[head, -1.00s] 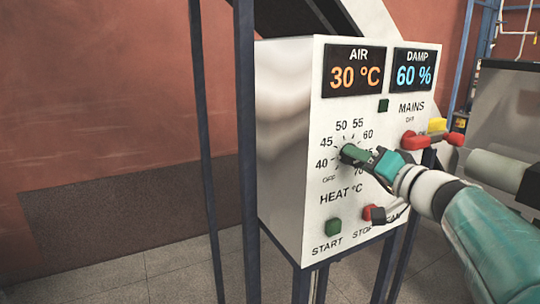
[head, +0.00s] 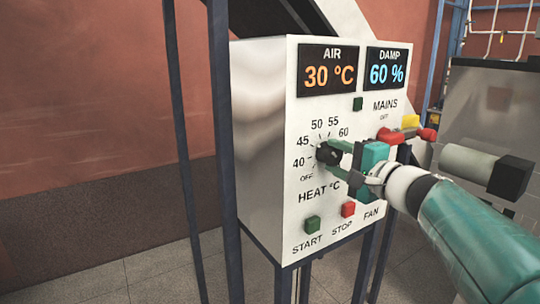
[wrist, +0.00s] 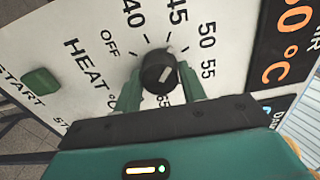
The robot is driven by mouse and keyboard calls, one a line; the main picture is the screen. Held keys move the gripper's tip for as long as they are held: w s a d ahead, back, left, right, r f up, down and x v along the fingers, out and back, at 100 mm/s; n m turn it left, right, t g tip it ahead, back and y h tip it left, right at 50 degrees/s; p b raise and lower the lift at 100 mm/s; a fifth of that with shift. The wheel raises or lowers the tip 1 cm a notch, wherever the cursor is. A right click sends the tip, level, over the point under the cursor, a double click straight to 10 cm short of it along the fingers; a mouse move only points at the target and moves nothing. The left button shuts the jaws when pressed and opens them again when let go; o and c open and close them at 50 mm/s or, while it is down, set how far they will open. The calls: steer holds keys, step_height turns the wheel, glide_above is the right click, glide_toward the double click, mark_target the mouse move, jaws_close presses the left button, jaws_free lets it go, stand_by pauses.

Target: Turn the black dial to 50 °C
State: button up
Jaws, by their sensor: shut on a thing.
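The black dial (head: 328,153) sits on the white panel above the HEAT °C label, ringed by a printed scale. In the wrist view the dial (wrist: 158,72) lies between my two green fingers, one on each side. My gripper (head: 343,160) is shut on the dial and rolled so that one finger is above the other in the head view. A short white mark shows on the dial's face in the wrist view; which number it points to I cannot tell surely. The 50 mark (wrist: 207,29) is visible. The AIR display (head: 331,73) reads 30 °C.
Below the dial are a green START button (head: 313,223) and a red STOP button (head: 348,209). The red and yellow MAINS switch (head: 408,130) is to the right, close above my wrist. The DAMP display (head: 386,69) reads 60 %. The floor at left is clear.

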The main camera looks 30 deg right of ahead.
steer(key=m, duration=0.5)
steer(key=shift+d, duration=0.1)
steer(key=shift+m, duration=0.4)
steer(key=o, duration=1)
steer(key=shift+s, duration=0.1)
steer(key=shift+c, duration=0.2)
steer(key=s, duration=1.3)
steer(key=shift+s+d, duration=0.15)
steer(key=shift+s, duration=0.15)
